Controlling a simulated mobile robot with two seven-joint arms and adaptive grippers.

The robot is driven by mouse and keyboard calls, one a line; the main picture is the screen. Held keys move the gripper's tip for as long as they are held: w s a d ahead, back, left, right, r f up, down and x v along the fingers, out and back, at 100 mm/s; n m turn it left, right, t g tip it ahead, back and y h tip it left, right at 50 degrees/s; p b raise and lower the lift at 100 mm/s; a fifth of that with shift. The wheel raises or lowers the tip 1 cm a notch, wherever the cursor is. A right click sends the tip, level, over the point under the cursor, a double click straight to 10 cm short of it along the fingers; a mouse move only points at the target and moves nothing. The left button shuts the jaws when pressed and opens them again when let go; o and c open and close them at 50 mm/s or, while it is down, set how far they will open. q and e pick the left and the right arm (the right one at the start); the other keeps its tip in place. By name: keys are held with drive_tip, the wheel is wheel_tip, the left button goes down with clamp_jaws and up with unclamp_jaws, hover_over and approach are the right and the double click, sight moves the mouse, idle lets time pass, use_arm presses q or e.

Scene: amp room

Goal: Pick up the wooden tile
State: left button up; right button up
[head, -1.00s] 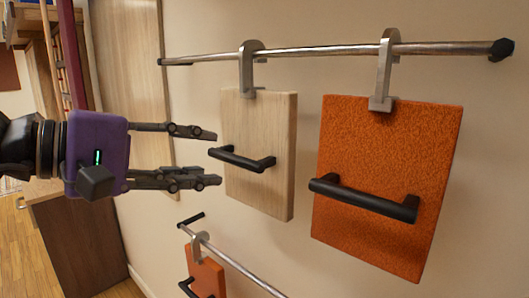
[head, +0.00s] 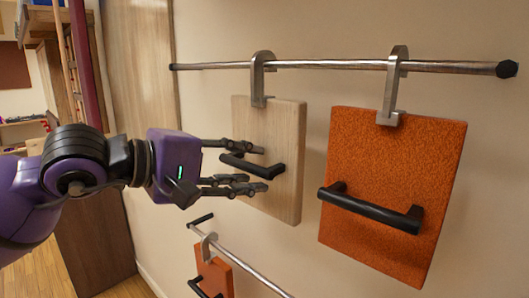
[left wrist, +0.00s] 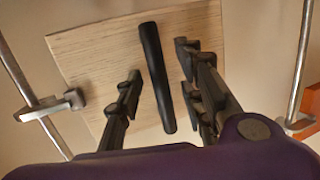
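The wooden tile (head: 285,135) hangs by a metal hook (head: 262,78) from the upper rail in the head view, with a black bar handle (head: 252,166) on its face. My left gripper (head: 252,168) is open at the tile, its fingers above and below the handle. In the left wrist view the wooden tile (left wrist: 100,60) fills the upper middle, and the black handle (left wrist: 157,78) runs between the two open fingers (left wrist: 158,88), with a gap on each side. My right gripper is in neither view.
An orange tile (head: 392,170) with a black handle hangs to the right on the same metal rail (head: 330,65). A smaller orange tile (head: 216,272) hangs from a lower rail (head: 250,268) below. A wooden panel (head: 140,70) stands at the left.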

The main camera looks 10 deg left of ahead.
use_arm(q)
drive_tip(key=shift+d, duration=0.1)
clamp_jaws()
drive_tip(key=shift+r, duration=0.1)
idle(0.5)
